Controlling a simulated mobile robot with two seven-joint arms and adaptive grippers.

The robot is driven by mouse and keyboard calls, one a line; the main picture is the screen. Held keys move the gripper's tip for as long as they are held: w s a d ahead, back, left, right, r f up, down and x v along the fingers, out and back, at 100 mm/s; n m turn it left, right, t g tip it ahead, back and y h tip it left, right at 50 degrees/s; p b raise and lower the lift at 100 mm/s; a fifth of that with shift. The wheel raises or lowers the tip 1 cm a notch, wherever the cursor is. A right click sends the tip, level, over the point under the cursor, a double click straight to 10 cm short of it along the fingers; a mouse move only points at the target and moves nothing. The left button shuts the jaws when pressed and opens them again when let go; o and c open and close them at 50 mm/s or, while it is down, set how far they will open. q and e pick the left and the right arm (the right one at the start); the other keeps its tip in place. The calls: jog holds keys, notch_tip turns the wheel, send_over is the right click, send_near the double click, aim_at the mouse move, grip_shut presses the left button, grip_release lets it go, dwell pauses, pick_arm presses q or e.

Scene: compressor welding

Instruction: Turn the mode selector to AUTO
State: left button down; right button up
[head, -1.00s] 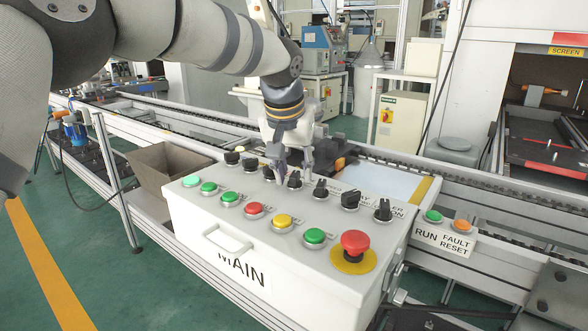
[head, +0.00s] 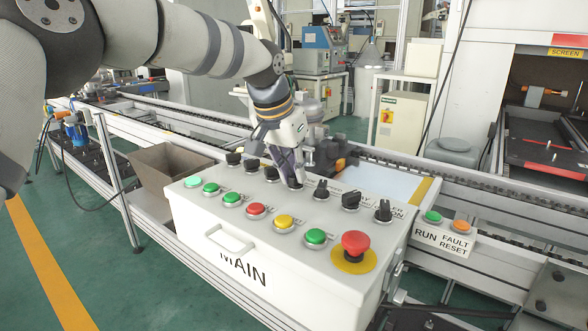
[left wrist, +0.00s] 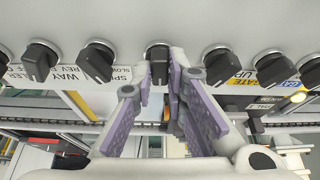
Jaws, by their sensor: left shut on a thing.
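The white MAIN control box (head: 190,229) carries a back row of black selector knobs. My left gripper (head: 296,183) points down at the middle of this row and is shut on one selector knob, which it mostly hides in the head view. In the left wrist view this gripped knob (left wrist: 158,56) stands between the purple-padded fingers of the left gripper (left wrist: 160,74), with its grip bar about upright in the picture. I cannot read a label for it, and no AUTO mark is legible. My right gripper is out of view.
Other black knobs stand close on both sides, one (head: 321,189) to the right and one (head: 271,173) to the left. Coloured buttons and a red emergency stop (head: 354,243) line the front. A conveyor rail (head: 400,160) runs behind the box.

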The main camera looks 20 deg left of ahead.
pick_arm(q)
jog(key=m+h, duration=0.1)
jog(key=m, duration=0.2)
jog(key=shift+a+f+g+b, duration=0.1)
jog(key=shift+f+g+b, duration=0.05)
jog(key=shift+g+b, duration=0.25)
jog(key=shift+m, duration=0.8)
jog(key=shift+m+h, duration=0.3)
jog(key=shift+h, duration=0.1)
jog(key=c, duration=1.6)
grip_release()
jog(key=shift+r, duration=0.2)
jog(key=v, duration=1.1)
jog(key=shift+r, duration=0.45)
